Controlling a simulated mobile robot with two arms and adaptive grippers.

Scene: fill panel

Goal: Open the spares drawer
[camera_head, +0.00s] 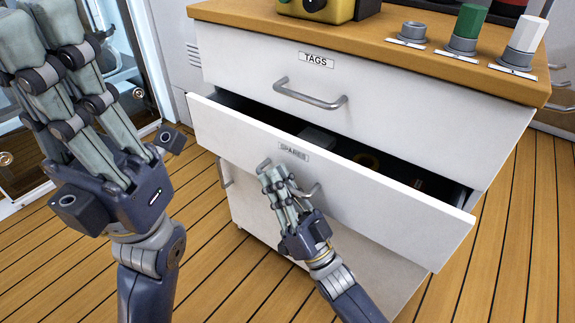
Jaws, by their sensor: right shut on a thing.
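The white spares drawer (395,200) is the second one down in the cabinet and stands partly open, pulled out toward me. Its label reads SPARES (294,151). Inside it, partly hidden by the drawer front, are a pale block (318,137), a yellow item (366,160) and a small reddish item. My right gripper (272,180) is shut on the spares drawer's handle (302,190), whose middle the fingers hide. My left gripper (60,50) is raised at the left, close to the camera and away from the cabinet; its fingertips are cut off by the top edge.
Above is the shut TAGS drawer (400,118) with its bar handle (310,95). The wooden top (400,57) bears a yellow device (318,8) and several holders, one with a green cylinder (467,25), one with a white (525,38). The plank floor (505,250) is clear at right.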

